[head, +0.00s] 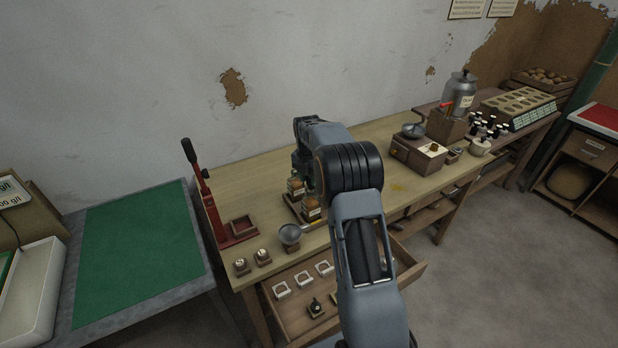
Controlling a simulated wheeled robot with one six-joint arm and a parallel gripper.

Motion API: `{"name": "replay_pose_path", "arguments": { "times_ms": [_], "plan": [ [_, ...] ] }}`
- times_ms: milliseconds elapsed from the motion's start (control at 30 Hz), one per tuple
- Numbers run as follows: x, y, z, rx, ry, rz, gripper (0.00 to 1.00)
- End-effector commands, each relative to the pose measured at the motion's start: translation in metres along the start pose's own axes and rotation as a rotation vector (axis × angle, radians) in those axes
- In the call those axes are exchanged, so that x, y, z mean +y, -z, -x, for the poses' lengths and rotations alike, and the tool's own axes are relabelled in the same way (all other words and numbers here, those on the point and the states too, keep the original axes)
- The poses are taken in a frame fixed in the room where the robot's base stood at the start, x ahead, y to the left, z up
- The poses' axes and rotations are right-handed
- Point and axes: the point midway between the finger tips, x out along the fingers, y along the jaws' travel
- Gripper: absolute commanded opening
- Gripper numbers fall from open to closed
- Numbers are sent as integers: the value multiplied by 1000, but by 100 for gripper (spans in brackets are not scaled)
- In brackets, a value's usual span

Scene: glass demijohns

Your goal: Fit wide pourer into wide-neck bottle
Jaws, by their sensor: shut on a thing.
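My gripper (301,163) is small and partly covered by my own arm. It points down over the small wooden tray on the workbench, close above the glass bottles. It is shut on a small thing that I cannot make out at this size. One amber bottle (295,187) stands at the back of the tray, just under the gripper. Another bottle (311,209) with a pale label stands in front of it. I cannot tell which has the wide neck, nor whether the held thing touches a bottle. The wide pourer cannot be picked out.
A red lever press (206,195) stands left of the tray. An open drawer (405,280) holds several small holders. A wooden box (417,155) stands to the right. The bench's middle is fairly clear.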

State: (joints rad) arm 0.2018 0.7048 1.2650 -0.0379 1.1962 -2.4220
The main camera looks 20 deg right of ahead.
Motion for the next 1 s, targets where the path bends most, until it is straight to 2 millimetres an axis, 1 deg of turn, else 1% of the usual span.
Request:
{"name": "replay_pose_path", "arguments": {
  "times_ms": [33, 100, 133, 567, 1000],
  "plan": [
    [0, 0, 0, 0, 0, 0, 9],
    [0, 0, 0, 0, 0, 0, 2],
    [0, 0, 0, 0, 0, 0, 0],
    [0, 0, 0, 0, -1, 0, 0],
    [0, -1, -6, 0, -32, -22, 0]
  ]
}}
